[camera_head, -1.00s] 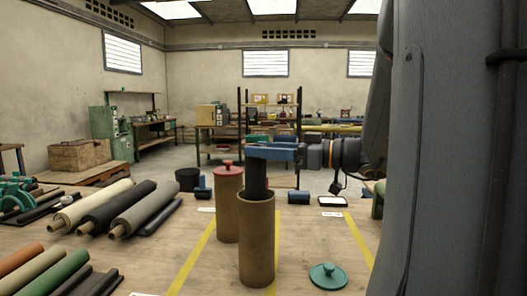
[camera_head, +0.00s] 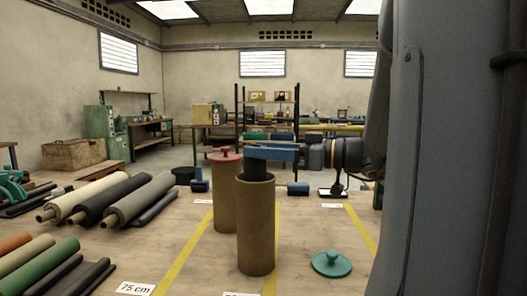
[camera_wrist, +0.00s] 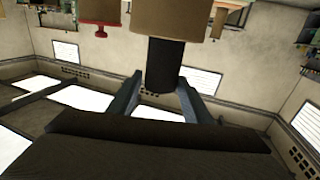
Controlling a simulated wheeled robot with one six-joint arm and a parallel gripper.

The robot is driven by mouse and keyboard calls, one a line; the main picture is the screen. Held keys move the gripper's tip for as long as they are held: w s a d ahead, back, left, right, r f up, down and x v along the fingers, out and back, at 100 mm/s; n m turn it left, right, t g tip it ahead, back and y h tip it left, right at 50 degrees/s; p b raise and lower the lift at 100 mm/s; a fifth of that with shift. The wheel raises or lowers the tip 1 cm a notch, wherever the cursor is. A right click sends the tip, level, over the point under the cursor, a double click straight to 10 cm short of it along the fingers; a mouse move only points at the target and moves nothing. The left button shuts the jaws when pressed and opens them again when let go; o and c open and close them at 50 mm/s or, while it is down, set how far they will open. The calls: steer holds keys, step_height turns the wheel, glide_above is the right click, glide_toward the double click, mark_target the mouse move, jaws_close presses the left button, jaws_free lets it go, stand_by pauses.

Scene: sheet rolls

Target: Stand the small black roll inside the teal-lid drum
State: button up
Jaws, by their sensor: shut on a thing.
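The small black roll (camera_head: 259,168) is upright, its lower part inside the open brown drum (camera_head: 256,228) and hidden by the wall. A short length shows above the rim. My gripper (camera_head: 262,152) is shut on the roll's upper end, just above the drum. In the wrist view, the roll (camera_wrist: 163,62) sits between the two fingers of my gripper (camera_wrist: 160,85), and its other end goes into the drum mouth (camera_wrist: 170,22).
A brown drum with a red lid (camera_head: 225,190) stands close behind and left of the open drum. Several long rolls (camera_head: 110,200) lie at the left.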

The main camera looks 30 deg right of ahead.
stand_by(0.3)
steer(key=o, duration=1.6)
steer(key=shift+c, duration=0.2)
steer(key=shift+f, duration=0.1)
steer(key=shift+d, duration=0.1)
steer(key=v, duration=0.7)
steer(key=shift+s+d+b, duration=0.2)
steer(key=shift+s+b, duration=0.1)
steer(key=shift+b, duration=0.15)
